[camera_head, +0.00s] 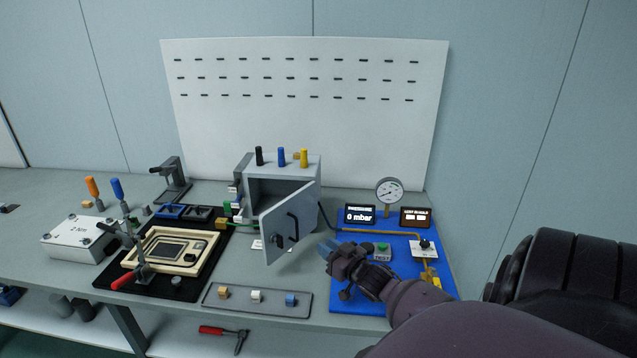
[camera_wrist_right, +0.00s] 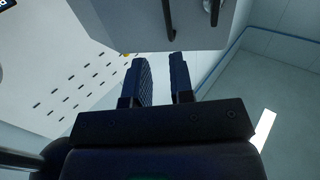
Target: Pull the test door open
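The test door (camera_head: 284,228) is a grey panel on a small grey box (camera_head: 249,181). It stands swung out from the box, and part of the box's hollow interior shows behind it. A dark bar handle (camera_head: 293,228) is on the door's face, with a dark latch beside it. My right gripper (camera_head: 328,246) is to the right of the door, apart from the handle. In the right wrist view, its two fingers (camera_wrist_right: 162,65) have a gap with nothing between them. The door (camera_wrist_right: 140,25) and handle (camera_wrist_right: 168,18) show just beyond the fingertips. My left gripper is not in view.
A blue mat (camera_head: 345,293) with a gauge (camera_head: 389,191), displays and a button unit lies right of the door, under my right gripper. A tray (camera_head: 257,307) with small blocks is in front. A black mat (camera_head: 110,283) with a clamped fixture is at left.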

